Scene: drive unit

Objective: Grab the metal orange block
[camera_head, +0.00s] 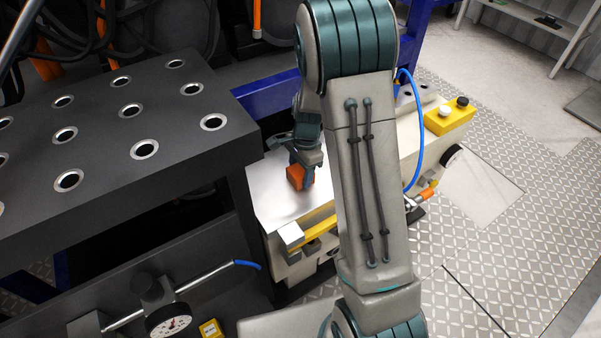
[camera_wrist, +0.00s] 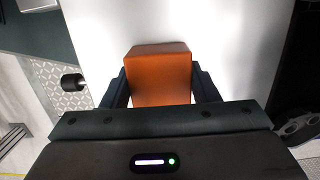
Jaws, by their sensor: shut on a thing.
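The orange block (camera_head: 296,177) is at the white-metal surface (camera_head: 268,190) in the middle of the head view. It fills the middle of the wrist view (camera_wrist: 158,68), between the two dark fingers. My gripper (camera_head: 304,172) comes down from above and is shut on the block, one finger at each side in the wrist view (camera_wrist: 160,88). I cannot tell whether the block touches the surface or is just above it. Its lower part is hidden by my gripper body in the wrist view.
A dark table with ringed holes (camera_head: 110,160) stands close at the left. A yellow box with buttons (camera_head: 450,114) and a blue hose (camera_head: 417,130) are at the right. A pressure gauge (camera_head: 168,320) is at the bottom left. Patterned floor (camera_head: 480,240) lies open at the right.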

